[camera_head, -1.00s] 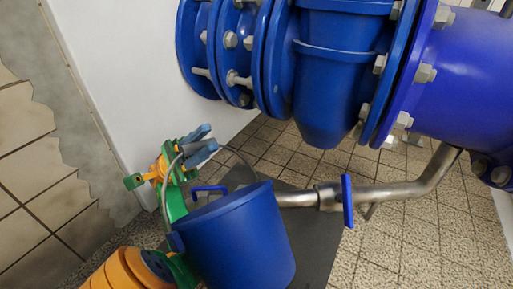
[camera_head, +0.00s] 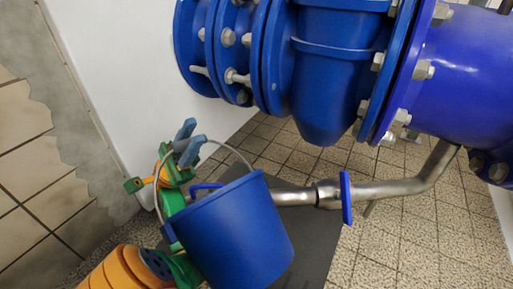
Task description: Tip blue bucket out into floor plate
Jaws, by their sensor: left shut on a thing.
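The blue bucket (camera_head: 235,235) hangs in front of me at the lower middle, its wire handle arching up over its rim. Its rim slants, higher on the right, and the inside is hidden from me. My left gripper (camera_head: 187,143), with grey-blue fingers, is shut on the handle near its top. The dark grey floor plate (camera_head: 318,228) lies on the tiled floor behind and below the bucket, which covers part of it. My right gripper is not in view.
A metal pipe (camera_head: 395,188) with a blue valve handle (camera_head: 346,198) runs just right of the bucket, above the plate. Large blue flanged pipes (camera_head: 335,70) fill the upper right. A white wall panel (camera_head: 130,70) stands at the left. Tiled floor shows at right.

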